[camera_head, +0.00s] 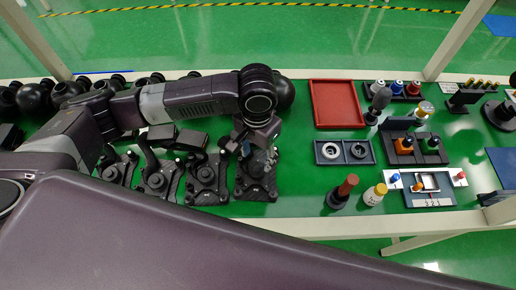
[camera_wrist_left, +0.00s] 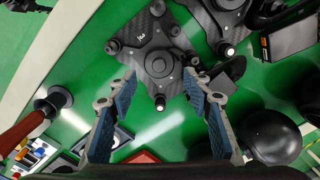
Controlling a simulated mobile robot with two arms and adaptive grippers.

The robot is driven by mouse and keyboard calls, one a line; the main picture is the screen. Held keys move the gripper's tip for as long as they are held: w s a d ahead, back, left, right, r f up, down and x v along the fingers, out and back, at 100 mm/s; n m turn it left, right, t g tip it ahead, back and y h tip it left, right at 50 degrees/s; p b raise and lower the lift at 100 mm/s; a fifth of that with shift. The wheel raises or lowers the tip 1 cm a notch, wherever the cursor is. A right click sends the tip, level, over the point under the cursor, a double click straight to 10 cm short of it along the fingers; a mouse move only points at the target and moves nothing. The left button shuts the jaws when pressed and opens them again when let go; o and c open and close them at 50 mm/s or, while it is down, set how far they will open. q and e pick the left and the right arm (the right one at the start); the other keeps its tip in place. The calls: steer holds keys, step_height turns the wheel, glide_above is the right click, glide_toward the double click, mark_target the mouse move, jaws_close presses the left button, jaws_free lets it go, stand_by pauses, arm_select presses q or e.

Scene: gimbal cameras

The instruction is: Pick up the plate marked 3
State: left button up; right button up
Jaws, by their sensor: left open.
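Several black plates with round hubs stand in a row on the green table in the head view. The rightmost plate (camera_head: 257,187) is under my left gripper (camera_head: 255,150). In the left wrist view a black carbon-patterned plate (camera_wrist_left: 143,45) with a small white mark, seemingly a 3, lies just beyond the fingertips. My left gripper (camera_wrist_left: 160,82) is open, with one blue-padded finger toward each side of this plate. No clear contact shows. Part of the plate is hidden by the gripper in the head view. My right gripper is not in view.
Neighbouring plates (camera_head: 207,180) stand close on the left. A red tray (camera_head: 338,103), a dark two-ring holder (camera_head: 344,152), a brown-handled tool (camera_head: 346,187) and a white-and-yellow bottle (camera_head: 374,194) are to the right. A black sphere (camera_wrist_left: 270,135) is near the right finger.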

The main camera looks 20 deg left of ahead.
mark_target(257, 168)
arm_select(q)
step_height(257, 168, down, 5)
steer(key=shift+s+f, duration=0.1)
steer(key=shift+f, duration=0.65)
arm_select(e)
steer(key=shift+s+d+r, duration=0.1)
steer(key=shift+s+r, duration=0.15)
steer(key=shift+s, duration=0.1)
arm_select(q)
steer(key=shift+c, duration=0.6)
steer(key=c, duration=1)
steer(key=shift+r+p, duration=1.1)
steer(key=shift+p, duration=0.4)
steer(key=shift+r+p, duration=1.6)
steer(key=shift+p, duration=0.25)
steer(key=shift+r+p, duration=1.85)
steer(key=shift+p, duration=0.3)
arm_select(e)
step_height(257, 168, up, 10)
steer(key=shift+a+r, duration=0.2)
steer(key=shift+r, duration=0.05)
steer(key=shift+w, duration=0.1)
